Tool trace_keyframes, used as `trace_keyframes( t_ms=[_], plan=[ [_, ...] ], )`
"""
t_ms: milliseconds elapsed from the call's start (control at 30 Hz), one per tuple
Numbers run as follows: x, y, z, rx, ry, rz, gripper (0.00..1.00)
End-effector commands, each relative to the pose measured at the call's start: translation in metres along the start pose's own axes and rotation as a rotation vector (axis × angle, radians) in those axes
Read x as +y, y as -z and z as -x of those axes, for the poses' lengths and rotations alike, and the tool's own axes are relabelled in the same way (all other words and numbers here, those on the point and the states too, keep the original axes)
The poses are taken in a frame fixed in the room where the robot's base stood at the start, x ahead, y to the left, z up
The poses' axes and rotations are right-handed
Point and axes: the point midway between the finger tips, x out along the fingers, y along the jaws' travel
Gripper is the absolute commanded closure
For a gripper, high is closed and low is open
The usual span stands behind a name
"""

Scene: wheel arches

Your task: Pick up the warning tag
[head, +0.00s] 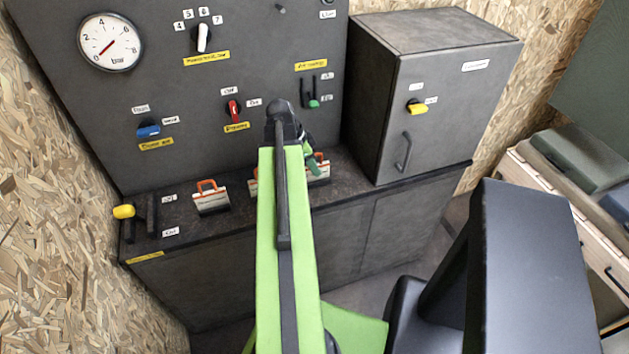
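Several white warning tags with orange handles stand in a row on the dark ledge under the panel. The left warning tag (210,202) is fully in view. The middle warning tag (252,188) is mostly hidden behind my green arm, with only its left edge showing. The right warning tag (322,170) is partly covered by my gripper (312,163). My gripper is at the far end of the arm, over or in front of that right tag. I cannot tell whether they touch, or whether its fingers are open.
The dark panel (185,95) carries a gauge (110,42), a red switch (233,110), a blue switch (148,131) and a green lever (313,103). A yellow-ended lever (124,211) is at the ledge's left end. A grey cabinet (440,120) stands right of the tags.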

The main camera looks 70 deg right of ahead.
Motion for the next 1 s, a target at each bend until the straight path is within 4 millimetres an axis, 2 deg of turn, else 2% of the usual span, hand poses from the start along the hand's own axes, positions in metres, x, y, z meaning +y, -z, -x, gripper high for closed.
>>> trace_keyframes(
  t_ms=[33,100,333,633,1000],
  plan=[
    [-0.0002,-0.0034,-0.0186,0.0,0.0,-0.001,0.62],
    [0.0,-0.0023,-0.0259,0.0,0.0,-0.001,0.62],
    [0.0001,0.0003,-0.0232,0.0,0.0,-0.001,0.62],
    [0.0003,0.0005,-0.0232,0.0,0.0,-0.001,1.0],
    [0.0004,0.0007,-0.0234,0.0,0.0,-0.002,1.0]
  ],
)
